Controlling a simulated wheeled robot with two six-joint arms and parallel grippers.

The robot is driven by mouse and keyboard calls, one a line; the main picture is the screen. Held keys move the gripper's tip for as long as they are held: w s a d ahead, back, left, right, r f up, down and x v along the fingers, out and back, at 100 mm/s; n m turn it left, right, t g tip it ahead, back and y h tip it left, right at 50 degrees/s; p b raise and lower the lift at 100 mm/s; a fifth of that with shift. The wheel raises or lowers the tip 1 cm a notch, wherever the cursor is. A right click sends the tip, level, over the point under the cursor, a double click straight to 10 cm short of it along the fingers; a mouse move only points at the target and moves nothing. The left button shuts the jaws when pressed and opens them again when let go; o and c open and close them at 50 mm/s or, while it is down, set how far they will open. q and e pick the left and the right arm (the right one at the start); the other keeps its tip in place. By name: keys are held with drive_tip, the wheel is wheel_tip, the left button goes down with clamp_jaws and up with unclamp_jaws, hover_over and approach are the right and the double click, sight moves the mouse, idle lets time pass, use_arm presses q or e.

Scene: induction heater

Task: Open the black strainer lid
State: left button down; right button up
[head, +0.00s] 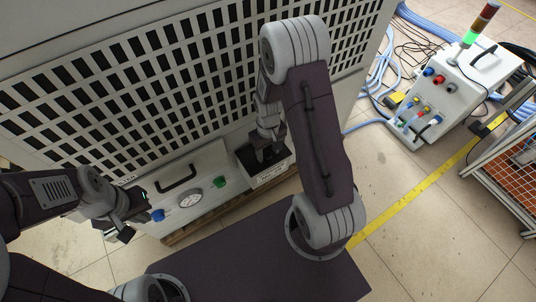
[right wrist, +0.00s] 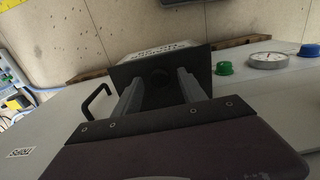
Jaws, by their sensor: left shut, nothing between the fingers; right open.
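The black strainer lid (head: 281,157) is the dark top of a small labelled box at the right end of the white panel in the head view. It appears closed. In the right wrist view, the lid (right wrist: 203,62) lies straight ahead, with a dark round feature between the fingers. My right gripper (head: 266,154) is open, pointing down over the lid; its fingers (right wrist: 158,82) sit either side of that round feature. I cannot tell if they touch the lid. My left gripper (head: 130,218) is shut and empty, left of the panel.
A pressure gauge (head: 190,198), a green knob (head: 219,182) and a blue knob (head: 158,215) sit left of the lid. A black handle (head: 177,178) is behind them. The perforated cabinet wall (head: 150,80) rises behind. A white machine (head: 450,85) stands far right.

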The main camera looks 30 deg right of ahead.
drive_tip(key=shift+f, duration=0.25)
clamp_jaws()
idle(1.3)
